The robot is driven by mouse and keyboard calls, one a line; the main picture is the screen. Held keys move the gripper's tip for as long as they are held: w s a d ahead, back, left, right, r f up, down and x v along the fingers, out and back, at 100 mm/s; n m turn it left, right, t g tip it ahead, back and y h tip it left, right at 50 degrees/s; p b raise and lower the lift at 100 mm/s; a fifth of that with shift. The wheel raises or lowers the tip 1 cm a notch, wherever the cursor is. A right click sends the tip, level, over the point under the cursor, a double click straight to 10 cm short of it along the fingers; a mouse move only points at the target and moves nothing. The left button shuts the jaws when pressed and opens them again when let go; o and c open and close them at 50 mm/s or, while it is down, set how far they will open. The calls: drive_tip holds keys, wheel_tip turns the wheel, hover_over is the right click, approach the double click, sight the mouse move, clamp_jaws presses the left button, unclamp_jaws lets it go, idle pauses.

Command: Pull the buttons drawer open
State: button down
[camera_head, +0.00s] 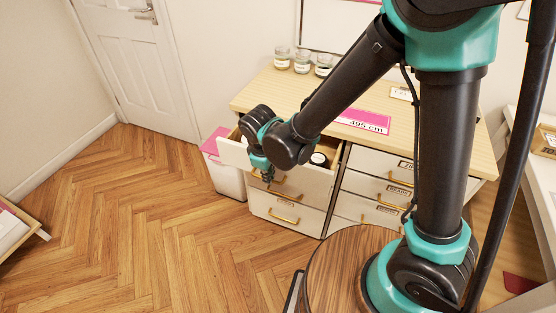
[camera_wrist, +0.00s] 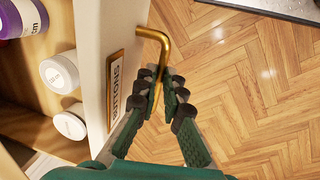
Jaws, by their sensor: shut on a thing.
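The buttons drawer (camera_wrist: 110,25) has a white front with a gold-framed BUTTONS label (camera_wrist: 114,92). In the head view, this drawer front (camera_head: 233,154) is the top left one of the cabinet and stands out from it, open. White-lidded jars (camera_wrist: 60,74) and a purple item (camera_wrist: 22,18) show inside it. My gripper (camera_wrist: 163,87) is shut on the drawer's gold handle (camera_wrist: 162,42), with the fingers around its bar. In the head view my gripper (camera_head: 267,176) is at the drawer front, and my arm hides part of the drawer.
Closed drawers (camera_head: 283,212) lie below and to the right. Glass jars (camera_head: 302,62) and a pink sign (camera_head: 362,121) are on the wooden cabinet top (camera_head: 262,92). A white-and-pink bin (camera_head: 222,178) stands left of the cabinet. The wooden floor (camera_head: 150,220) in front is clear.

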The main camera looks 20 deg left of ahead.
drive_tip(key=s, duration=1.1)
drive_tip(key=shift+a, duration=0.4)
drive_tip(key=c, duration=1.6)
unclamp_jaws()
drive_tip(key=r, duration=0.4)
drive_tip(key=s+r, duration=0.1)
drive_tip(key=r, duration=0.3)
drive_tip(key=s+r, duration=0.1)
drive_tip(key=r, duration=0.2)
drive_tip(key=shift+a+r, duration=0.1)
drive_tip(key=shift+r, duration=0.3)
